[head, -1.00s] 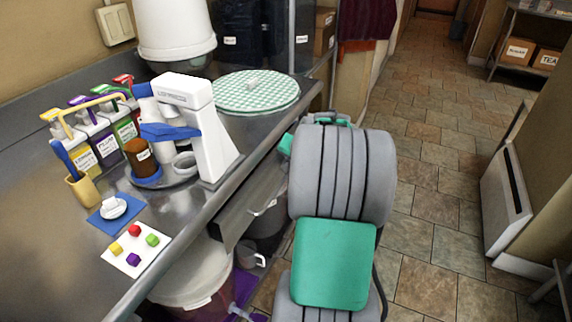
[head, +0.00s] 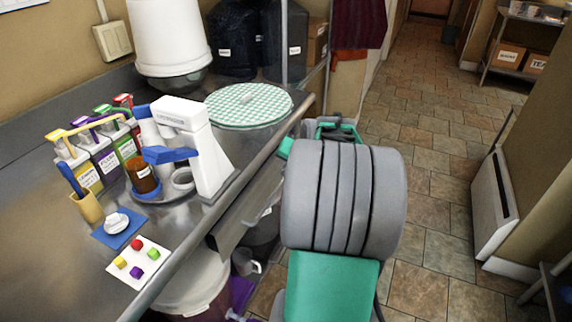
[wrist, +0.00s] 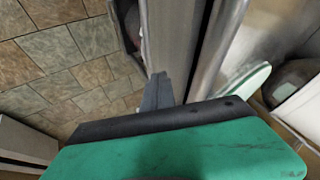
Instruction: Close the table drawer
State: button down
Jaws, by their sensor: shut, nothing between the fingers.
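The table drawer's grey front (head: 232,228) shows below the metal table's front edge, left of my arm. Its pale handle (head: 266,211) is partly hidden by my arm. In the wrist view a long metal face (wrist: 172,40), which looks like the drawer front, runs beside the table edge (wrist: 222,45) with a narrow dark gap between. My gripper (wrist: 158,82) is shut and empty, its dark fingertips close against that face; I cannot tell if they touch. In the head view the fingertips are hidden behind my arm. How far out the drawer stands is unclear.
A bucket (head: 190,290) stands below the table. A white panel heater (head: 495,205) is at right. Tiled floor between is clear.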

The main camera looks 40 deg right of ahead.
jog(key=s+d+f+m+b, duration=0.3)
jog(key=s+d+f, duration=0.35)
jog(key=s, duration=0.25)
jog(key=s+d+f+m+b, duration=0.2)
jog(key=s+d+f, duration=0.45)
jog(key=s, duration=0.25)
jog(key=w+a+r+n+t+y, duration=0.35)
jog(key=w+a+r+y, duration=0.2)
jog(key=a+r, duration=0.5)
jog(key=w+a+f+b, duration=0.1)
jog(key=w+a+f, duration=0.1)
jog(key=w, duration=0.3)
jog(key=w+a+f+g+b, duration=0.1)
jog(key=w+a+f+b, duration=0.1)
jog(key=w+a+f, duration=0.1)
jog(key=shift+w+a+f+y, duration=0.15)
jog(key=shift+w+f+y, duration=0.35)
jog(key=shift+w, duration=0.65)
